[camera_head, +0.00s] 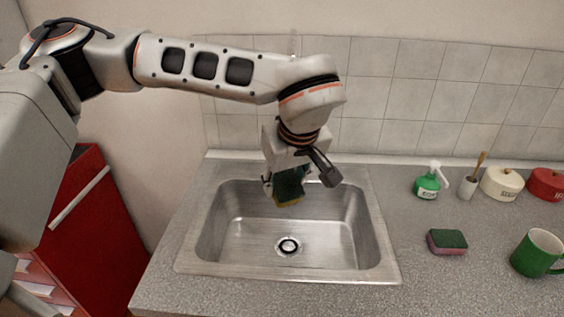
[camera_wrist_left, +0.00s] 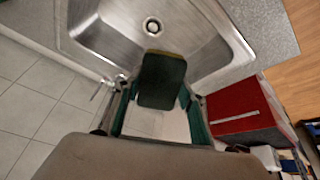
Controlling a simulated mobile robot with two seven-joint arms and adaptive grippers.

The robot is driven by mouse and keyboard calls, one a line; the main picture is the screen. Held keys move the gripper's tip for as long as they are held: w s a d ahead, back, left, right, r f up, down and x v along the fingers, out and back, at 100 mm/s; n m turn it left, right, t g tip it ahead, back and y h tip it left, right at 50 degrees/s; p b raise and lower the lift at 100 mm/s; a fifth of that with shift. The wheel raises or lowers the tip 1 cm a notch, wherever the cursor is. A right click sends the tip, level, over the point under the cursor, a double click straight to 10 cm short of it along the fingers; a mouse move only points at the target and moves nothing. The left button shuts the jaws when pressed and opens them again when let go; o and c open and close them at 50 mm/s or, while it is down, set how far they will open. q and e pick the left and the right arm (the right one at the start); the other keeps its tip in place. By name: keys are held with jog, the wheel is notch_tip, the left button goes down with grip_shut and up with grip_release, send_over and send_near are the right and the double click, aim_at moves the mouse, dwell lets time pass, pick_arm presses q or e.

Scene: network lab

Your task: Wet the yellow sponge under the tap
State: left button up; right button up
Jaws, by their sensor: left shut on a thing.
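The yellow sponge (camera_head: 289,190), with a dark green scouring side, is held in my left gripper (camera_head: 286,179) above the back part of the sink. A yellow strip shows along its lower edge. In the left wrist view the sponge (camera_wrist_left: 162,82) shows its green face between the two fingers, with a thin yellow edge towards the sink. The metal sink (camera_head: 220,262) has its drain below and in front of the sponge. The tap is largely hidden behind my left arm in the head view; small chrome parts (camera_wrist_left: 119,81) show beside the gripper in the left wrist view. My right gripper is out of view.
A pink and green sponge (camera_head: 447,242) lies on the counter right of the sink. A green soap bottle (camera_head: 427,185), a brush holder (camera_head: 467,187), a cream pot (camera_head: 502,185), a red pot (camera_head: 547,185) and a green mug (camera_head: 536,254) stand further right. A tiled wall rises behind.

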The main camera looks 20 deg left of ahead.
aim_at(283, 192)
pick_arm(q)
jog(key=shift+s+d+r+p, duration=0.15)
jog(key=shift+s+d+r, duration=0.1)
jog(key=shift+s+r, duration=0.35)
jog(key=shift+s+d+r+p, duration=0.2)
jog(key=shift+s+d+r, duration=0.1)
jog(key=shift+s+r, duration=0.35)
jog(key=shift+s+d+r+p, duration=0.2)
jog(key=shift+s+r, duration=0.25)
jog(key=shift+s, duration=0.3)
